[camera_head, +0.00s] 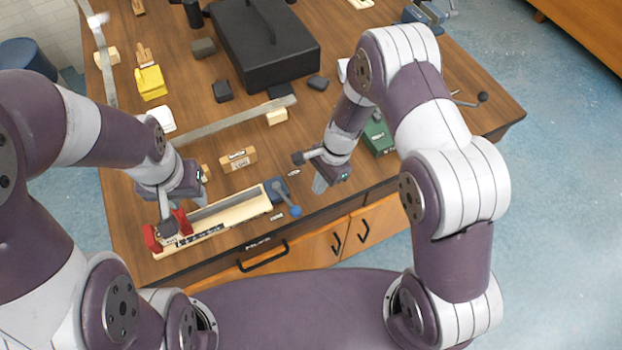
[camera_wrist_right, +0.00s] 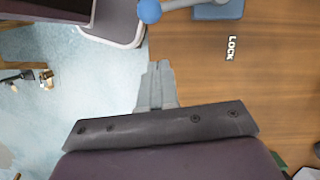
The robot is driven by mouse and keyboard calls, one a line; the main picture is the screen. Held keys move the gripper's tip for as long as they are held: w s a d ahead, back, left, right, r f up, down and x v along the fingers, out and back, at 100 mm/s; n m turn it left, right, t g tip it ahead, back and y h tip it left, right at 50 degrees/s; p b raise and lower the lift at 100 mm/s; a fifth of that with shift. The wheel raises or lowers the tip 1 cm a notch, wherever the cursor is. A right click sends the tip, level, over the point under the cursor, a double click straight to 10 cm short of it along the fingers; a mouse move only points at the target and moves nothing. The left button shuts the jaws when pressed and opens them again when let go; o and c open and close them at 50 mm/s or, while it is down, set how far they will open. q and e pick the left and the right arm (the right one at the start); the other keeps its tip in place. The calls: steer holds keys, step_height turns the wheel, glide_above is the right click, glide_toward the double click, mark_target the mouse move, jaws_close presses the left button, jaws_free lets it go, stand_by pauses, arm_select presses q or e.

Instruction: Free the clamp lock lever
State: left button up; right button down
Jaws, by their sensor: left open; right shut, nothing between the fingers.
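The clamp lever has a grey arm and a blue ball (camera_head: 296,211), which also shows at the top of the right wrist view (camera_wrist_right: 149,11). It sits on a blue base (camera_head: 271,193) at the right end of a cream wooden fixture (camera_head: 246,209). The ball points toward the table's front edge, away from the "LOCK" label (camera_wrist_right: 231,48). My right gripper (camera_head: 320,187) is shut and empty, right of the ball and apart from it; its closed fingers show in the wrist view (camera_wrist_right: 156,86). My left gripper (camera_head: 167,223) is open at the fixture's red left-end blocks (camera_head: 152,239); its fingertips are partly hidden.
A small wooden block (camera_head: 238,160) stands behind the fixture. A long grey strip (camera_head: 215,122) lies further back, with a black case (camera_head: 264,48) beyond it. A green box (camera_head: 378,136) stands behind my right forearm. Bare tabletop surrounds the "LOCK" label.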

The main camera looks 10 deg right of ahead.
steer(key=b+v, duration=0.1)
steer(key=v, duration=0.7)
steer(key=shift+r, duration=0.35)
